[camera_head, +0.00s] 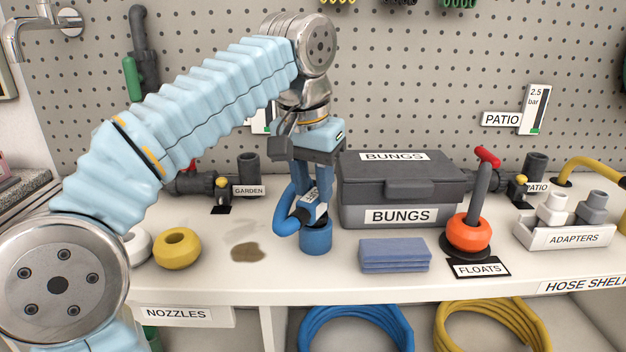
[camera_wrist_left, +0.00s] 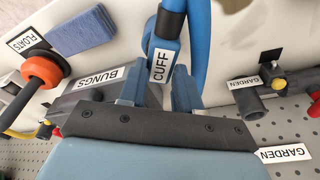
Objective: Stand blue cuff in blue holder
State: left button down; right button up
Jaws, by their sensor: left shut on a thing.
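The blue cuff (camera_head: 314,209) has a white label and a curved blue tube at its left side in the head view. My left gripper (camera_head: 314,186) points down from above and is shut on it. In the left wrist view the cuff (camera_wrist_left: 163,62) shows its CUFF label between the fingers (camera_wrist_left: 160,92). A short blue cylinder, which looks like the blue holder (camera_head: 316,241), stands on the counter directly below the cuff. The cuff looks upright over it, its lower end at the cylinder's top. I cannot tell whether it is inside. My right gripper is not in view.
The grey BUNGS box (camera_head: 401,192) stands close at the right. Blue folded pads (camera_head: 394,256) and an orange float (camera_head: 469,233) on a peg are farther right. A yellow ring (camera_head: 177,248) and a brown stain (camera_head: 248,252) lie left. The adapters tray (camera_head: 562,237) stands far right.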

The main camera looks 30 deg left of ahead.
pick_arm(q)
jog(key=shift+f, duration=0.15)
jog(key=c, duration=0.7)
grip_release()
jog(key=r+p, duration=0.2)
jog(key=s+r+p, duration=0.1)
jog(key=r+p, duration=0.2)
jog(key=shift+r, duration=0.1)
jog(key=shift+r, duration=0.2)
notch_tip(320, 180, up, 11)
jog(key=s+p, duration=0.2)
jog(key=p, duration=0.3)
